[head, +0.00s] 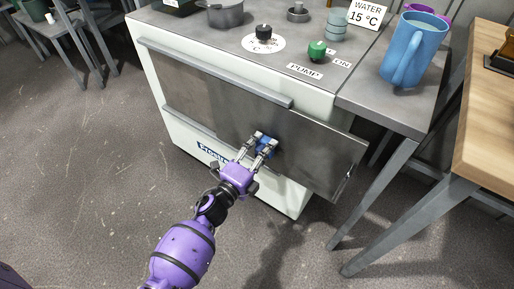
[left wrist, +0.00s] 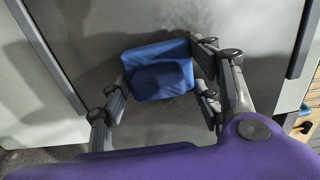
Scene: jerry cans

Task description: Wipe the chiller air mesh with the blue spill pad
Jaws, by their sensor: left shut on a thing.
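The blue spill pad (head: 265,143) is between the fingers of my left gripper (head: 262,151), which is shut on it. In the left wrist view the pad (left wrist: 162,68) faces a grey panel, with a finger at each side. The chiller (head: 190,141) is a white cabinet with grey front panels. The pad is at or very close to the lower right grey panel (head: 310,155); I cannot tell whether they touch. No mesh pattern can be made out on the panels. My right gripper is not in view.
Grey handle bars (head: 215,72) run along the chiller front. On its top are a black knob (head: 263,32), a green pump knob (head: 317,49) and a pot (head: 226,14). A blue jug (head: 414,50) stands at the right.

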